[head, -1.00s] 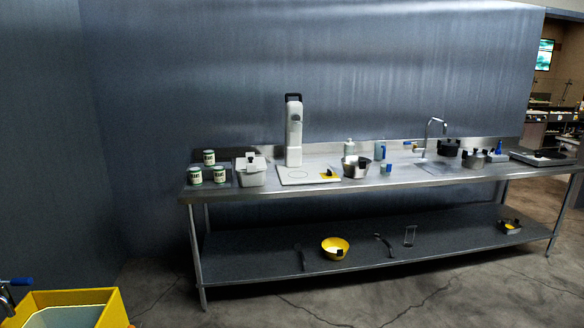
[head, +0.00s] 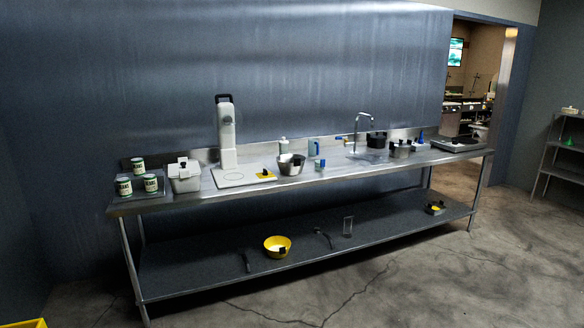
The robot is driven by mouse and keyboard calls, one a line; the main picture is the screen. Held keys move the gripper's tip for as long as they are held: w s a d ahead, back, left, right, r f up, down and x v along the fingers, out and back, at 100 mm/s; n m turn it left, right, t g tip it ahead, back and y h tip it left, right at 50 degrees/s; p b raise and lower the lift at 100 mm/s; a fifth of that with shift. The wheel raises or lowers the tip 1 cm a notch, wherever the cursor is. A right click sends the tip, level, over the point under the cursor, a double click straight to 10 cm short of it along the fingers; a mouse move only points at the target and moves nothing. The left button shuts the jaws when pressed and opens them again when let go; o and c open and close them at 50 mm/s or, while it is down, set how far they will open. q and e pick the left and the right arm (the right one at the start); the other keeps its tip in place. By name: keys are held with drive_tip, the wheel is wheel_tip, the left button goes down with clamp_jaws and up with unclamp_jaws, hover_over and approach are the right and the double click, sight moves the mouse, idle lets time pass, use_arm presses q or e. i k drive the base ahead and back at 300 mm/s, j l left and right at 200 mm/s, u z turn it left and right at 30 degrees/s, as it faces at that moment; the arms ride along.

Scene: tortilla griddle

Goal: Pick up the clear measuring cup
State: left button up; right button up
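I cannot pick out the clear measuring cup with certainty at this distance. A pale, upright jug-like vessel with blue on it (head: 314,148) stands towards the back of the steel table (head: 400,177), right of a metal pot. A see-through upright piece (head: 348,226) stands on the lower shelf; it is too small to tell what it is. Neither of my grippers is in view.
On the table are several cans (head: 124,187), a white lidded container (head: 185,176), a tall white appliance (head: 227,135), a metal pot (head: 291,166) and a faucet (head: 358,130). A yellow bowl (head: 277,245) sits on the lower shelf. The floor in front is clear.

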sight(319, 165)
drive_tip(key=i+z, duration=0.1)
drive_tip(key=z, duration=0.45)
drive_tip(key=i+j+z, duration=0.4)
drive_tip(key=i, duration=0.25)
drive_tip(key=i+j+z, duration=0.4)
drive_tip(key=i+j, duration=0.2)
drive_tip(key=j, duration=0.15)
